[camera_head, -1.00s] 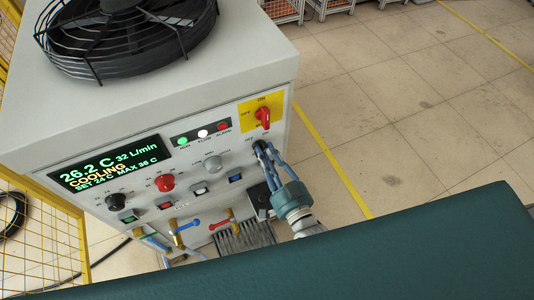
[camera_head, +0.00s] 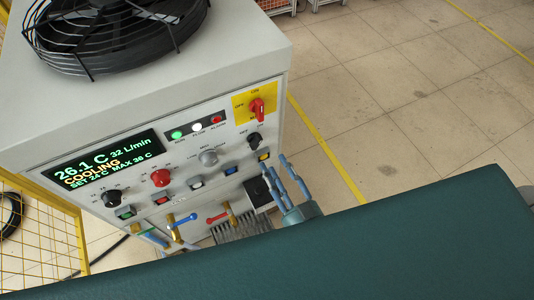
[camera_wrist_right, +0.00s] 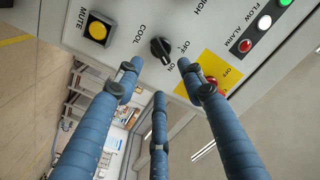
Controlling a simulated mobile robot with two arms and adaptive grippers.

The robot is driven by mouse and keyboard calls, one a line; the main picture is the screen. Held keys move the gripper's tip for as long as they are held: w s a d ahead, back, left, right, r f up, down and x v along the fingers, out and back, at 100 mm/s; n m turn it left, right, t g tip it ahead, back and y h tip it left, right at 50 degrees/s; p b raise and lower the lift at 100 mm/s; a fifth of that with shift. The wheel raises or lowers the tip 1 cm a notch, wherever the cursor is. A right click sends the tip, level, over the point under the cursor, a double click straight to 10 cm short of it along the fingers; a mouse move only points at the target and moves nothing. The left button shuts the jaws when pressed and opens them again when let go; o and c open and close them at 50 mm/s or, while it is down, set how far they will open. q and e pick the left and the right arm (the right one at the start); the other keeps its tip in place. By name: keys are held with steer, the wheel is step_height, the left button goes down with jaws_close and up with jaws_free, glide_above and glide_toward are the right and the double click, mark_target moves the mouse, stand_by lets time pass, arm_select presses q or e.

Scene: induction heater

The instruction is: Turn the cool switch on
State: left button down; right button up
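The cool switch is a black rotary knob (camera_head: 255,141) on the right side of the control panel, below the yellow plate. In the right wrist view the black knob (camera_wrist_right: 160,49) has COOL, OFF and ON printed around it, and its grip appears to point toward the ON mark. My right gripper (camera_head: 282,174) is open and empty, below and to the right of the knob, apart from it. Its three blue fingers (camera_wrist_right: 163,88) are spread in the wrist view, with nothing between them. My left gripper is not in view.
A red switch (camera_head: 257,108) sits on a yellow plate above the knob. Other knobs and lit push buttons fill the panel (camera_head: 222,135). The display (camera_head: 108,160) reads 26.1 C, COOLING. Valves (camera_head: 180,222) stick out below. The floor (camera_head: 400,110) to the right is clear.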

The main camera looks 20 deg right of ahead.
steer(key=s, duration=0.3)
steer(key=shift+s+d, duration=0.35)
steer(key=shift+f, duration=0.1)
steer(key=s+d+f+n+g, duration=0.1)
steer(key=s+f+g, duration=0.1)
steer(key=f, duration=0.7)
steer(key=s+d+f+n+g+b, duration=0.1)
steer(key=s+f+n+g, duration=0.15)
steer(key=f, duration=0.65)
steer(key=s+d+f+n+g, duration=0.1)
steer(key=s+f+g, duration=0.15)
steer(key=f, duration=0.65)
steer(key=s+d+f+g+h, duration=0.1)
steer(key=s+d+f+g, duration=0.1)
steer(key=s+f, duration=0.4)
steer(key=s+d+f+n+g+h, duration=0.1)
steer(key=s+d+f+g, duration=0.2)
steer(key=s+f, duration=0.3)
steer(key=s+d+f+n+g+h+b, duration=0.1)
steer(key=s+d+f+g, duration=0.1)
steer(key=s+f+g, duration=0.2)
steer(key=s+f, duration=0.3)
steer(key=s, duration=0.2)
steer(key=shift+s+d+g, duration=0.15)
steer(key=shift+d+g, duration=0.15)
steer(key=shift+f, duration=0.1)
steer(key=shift+c, duration=1.1)
